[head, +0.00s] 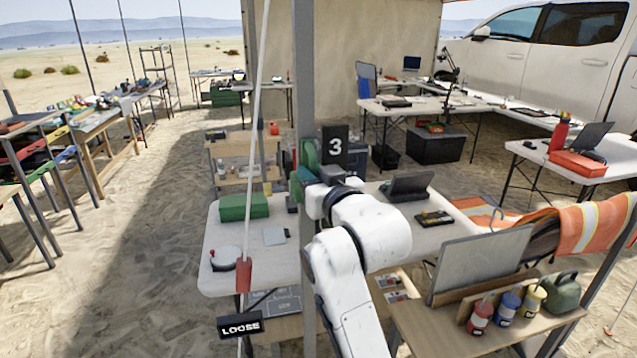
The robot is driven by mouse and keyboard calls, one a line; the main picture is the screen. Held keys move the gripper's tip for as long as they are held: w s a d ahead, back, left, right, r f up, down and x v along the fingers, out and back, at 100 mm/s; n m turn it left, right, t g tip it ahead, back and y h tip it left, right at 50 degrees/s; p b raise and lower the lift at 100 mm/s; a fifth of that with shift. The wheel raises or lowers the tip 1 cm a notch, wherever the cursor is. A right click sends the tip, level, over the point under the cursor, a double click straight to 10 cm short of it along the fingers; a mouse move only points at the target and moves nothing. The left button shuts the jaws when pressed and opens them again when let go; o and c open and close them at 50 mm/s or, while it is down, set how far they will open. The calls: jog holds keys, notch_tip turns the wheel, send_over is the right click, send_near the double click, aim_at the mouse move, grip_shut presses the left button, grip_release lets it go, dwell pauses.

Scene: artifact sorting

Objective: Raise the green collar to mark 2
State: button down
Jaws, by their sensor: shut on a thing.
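A grey upright pole (303,60) stands in front of me. The green collar (307,153) is around it, partly hidden by my wrist. A black plate with a white 3 (335,147) sits just right of the collar, at about the same height. My gripper (304,181) is at the collar and shut on it; the fingertips are mostly hidden. No mark 2 plate can be made out.
A pale cord (261,80) with a red sleeve (243,274) runs left of the pole, above a LOOSE tag (240,325). A white table (225,271) stands behind the pole. A shelf with bottles (432,331) is at right.

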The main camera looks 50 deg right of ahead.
jog(key=shift+r, duration=0.6)
jog(key=shift+f, duration=0.1)
jog(key=c, duration=1.2)
grip_release()
jog(key=shift+s, duration=0.1)
jog(key=shift+p+v, duration=0.85)
jog(key=shift+v, duration=4.5)
